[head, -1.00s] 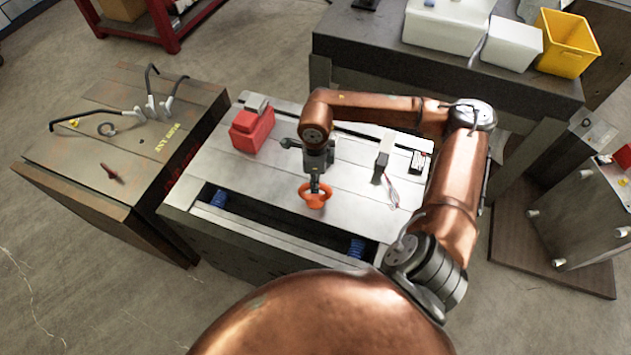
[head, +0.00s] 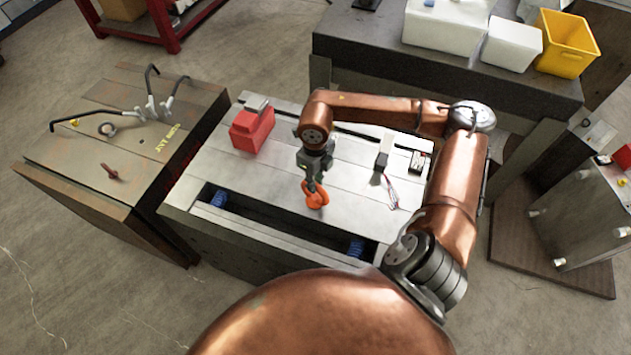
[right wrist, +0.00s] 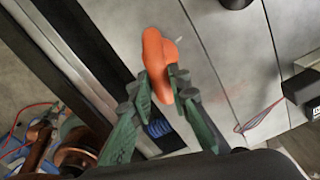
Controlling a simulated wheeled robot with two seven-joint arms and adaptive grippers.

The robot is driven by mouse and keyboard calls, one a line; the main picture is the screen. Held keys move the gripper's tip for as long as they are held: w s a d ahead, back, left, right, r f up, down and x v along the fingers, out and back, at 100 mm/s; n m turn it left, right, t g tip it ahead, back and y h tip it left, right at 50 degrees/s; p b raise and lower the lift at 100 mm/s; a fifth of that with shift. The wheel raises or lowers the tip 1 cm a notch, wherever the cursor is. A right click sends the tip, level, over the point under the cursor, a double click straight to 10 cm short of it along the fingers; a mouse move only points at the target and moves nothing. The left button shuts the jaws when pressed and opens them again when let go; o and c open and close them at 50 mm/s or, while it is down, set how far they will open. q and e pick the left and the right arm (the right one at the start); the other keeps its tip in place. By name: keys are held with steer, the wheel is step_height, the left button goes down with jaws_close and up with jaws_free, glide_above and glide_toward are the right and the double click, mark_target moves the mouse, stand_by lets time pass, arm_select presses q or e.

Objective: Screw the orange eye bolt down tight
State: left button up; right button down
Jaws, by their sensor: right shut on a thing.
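The orange eye bolt (head: 315,195) stands at the top of the light grey mould base (head: 262,180), near its front slot. It also shows in the right wrist view (right wrist: 158,62), where its ring is seen nearly edge-on. My right gripper (head: 313,186) comes down on it from above and is shut on the ring. In the right wrist view its green fingers (right wrist: 160,86) lie on either side of the ring. The bolt's shank and the hole under it are hidden. My left gripper is not in view.
A red box (head: 252,130) stands at the mould base's back left. A small device with loose wires (head: 391,190) lies to the right. A rusty block (head: 130,185) with hooks and an eye bolt stands left. Blue springs (head: 356,248) show in the front slot.

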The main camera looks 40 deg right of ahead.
steer(key=m, duration=0.3)
steer(key=shift+m, duration=0.3)
steer(key=m+p, duration=0.1)
steer(key=m, duration=0.3)
steer(key=shift+m, duration=0.3)
steer(key=m, duration=0.4)
steer(key=shift+f+p, duration=0.1)
steer(key=shift+p, duration=0.2)
steer(key=shift+a, duration=0.1)
steer(key=shift+m+p, duration=0.45)
steer(key=shift+m, duration=1.65)
